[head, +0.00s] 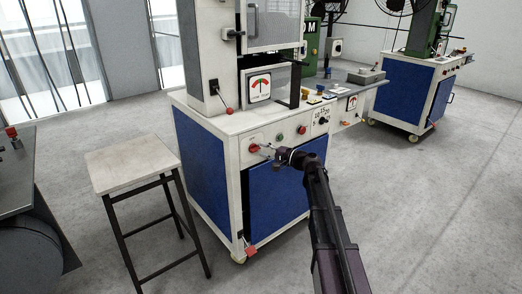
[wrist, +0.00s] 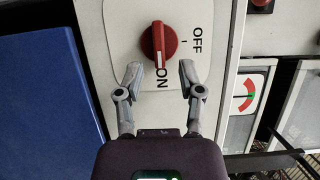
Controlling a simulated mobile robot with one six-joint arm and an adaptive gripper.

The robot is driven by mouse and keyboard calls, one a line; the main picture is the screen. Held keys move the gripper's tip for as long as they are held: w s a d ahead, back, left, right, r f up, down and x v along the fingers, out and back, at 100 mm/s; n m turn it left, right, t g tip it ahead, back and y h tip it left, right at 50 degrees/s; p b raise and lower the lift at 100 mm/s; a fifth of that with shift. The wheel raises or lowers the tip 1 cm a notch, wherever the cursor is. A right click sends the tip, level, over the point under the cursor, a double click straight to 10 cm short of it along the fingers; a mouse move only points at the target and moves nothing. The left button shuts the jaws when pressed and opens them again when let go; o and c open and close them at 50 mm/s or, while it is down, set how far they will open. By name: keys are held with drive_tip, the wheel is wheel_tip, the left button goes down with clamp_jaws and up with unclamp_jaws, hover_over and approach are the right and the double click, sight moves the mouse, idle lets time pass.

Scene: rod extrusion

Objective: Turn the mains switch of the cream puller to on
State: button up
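The mains switch is a red rotary knob (wrist: 158,44) on a pale plate in the wrist view. Its ridge and white line run up and down the picture, in line with the ON label (wrist: 161,78) below it. The OFF label (wrist: 197,40) and its tick are to the right of the knob. My gripper (wrist: 160,70) is open and empty, its fingertips apart on either side of the ON label, just below the knob. In the head view the red knob (head: 254,148) is at the left of the cream puller's (head: 236,122) front panel, with my gripper (head: 270,150) close to it.
A green button (head: 279,142), another red knob (head: 301,130) and a numbered dial (head: 320,121) sit to the right on the panel. A stool (head: 131,165) stands left of the puller.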

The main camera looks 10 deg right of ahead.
drive_tip(key=v, duration=1)
drive_tip(key=s+a+f+n+g+h, duration=0.5)
drive_tip(key=s+a+f+g, duration=0.3)
drive_tip(key=s+f, duration=0.4)
drive_tip(key=s+d+f+n+g+h, duration=0.1)
drive_tip(key=s+f+h, duration=0.2)
drive_tip(key=s+h, duration=0.35)
drive_tip(key=s+d+f+n+g+h, duration=0.1)
drive_tip(key=s+f+n+g+h, duration=0.2)
drive_tip(key=s, duration=0.6)
wheel_tip(320, 180, up, 36)
drive_tip(key=m+t+p, duration=0.1)
drive_tip(key=p, duration=3.6)
drive_tip(key=shift+r, duration=0.25)
